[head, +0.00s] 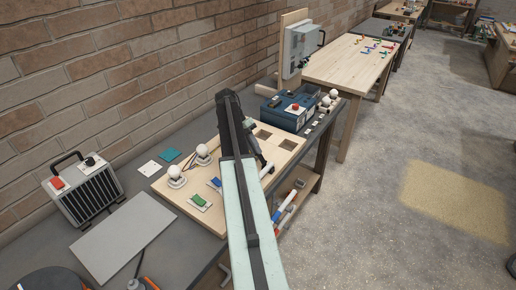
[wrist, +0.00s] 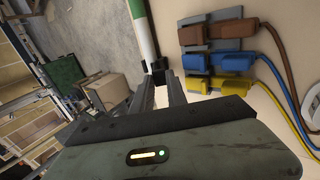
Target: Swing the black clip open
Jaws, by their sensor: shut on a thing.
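In the wrist view my gripper (wrist: 162,78) has its two fingers close together at the dark end of a white and green tube (wrist: 145,32). A small black part there, which looks like the black clip (wrist: 158,66), sits between or right at the fingertips. The fingers cover much of it, so its exact angle cannot be told. In the head view my arm hides most of my gripper (head: 259,160) near the front edge of the wooden board (head: 171,191). A white tube end (head: 266,171) shows just beside it. The clip itself cannot be made out there.
Brown (wrist: 222,31), blue (wrist: 232,61) and yellow (wrist: 230,85) plugs with cables lie close right of the fingers. White bulbs (head: 203,152) and switches stand on the board. A blue box (head: 287,111) stands beyond it. The concrete floor right of the bench is open.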

